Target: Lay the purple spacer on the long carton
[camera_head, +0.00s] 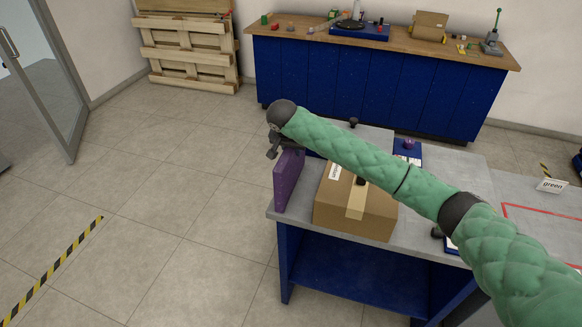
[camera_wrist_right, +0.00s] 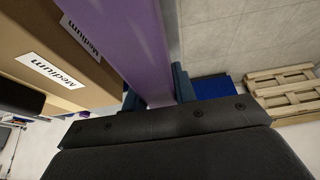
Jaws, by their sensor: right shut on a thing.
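The purple spacer (camera_head: 288,182) is a thick flat slab, held upright on edge at the left end of the lift cart's grey top. I cannot tell whether its lower edge touches the top. My right gripper (camera_head: 275,149) is shut on its upper part; the jaws also show around it in the right wrist view (camera_wrist_right: 155,93). The brown carton (camera_head: 337,211), the only carton I see on the cart, sits just right of the spacer with tan tape over it. In the right wrist view the carton (camera_wrist_right: 38,42) shows "Medium" labels beside the spacer (camera_wrist_right: 140,45). My left gripper is out of view.
The cart (camera_head: 385,246) has a grey top and blue frame. My right arm crosses above it, hiding part. A small purple object on a blue piece (camera_head: 408,149) lies at the back. A blue workbench (camera_head: 375,85) and wooden pallets (camera_head: 187,50) stand behind. Floor left is clear.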

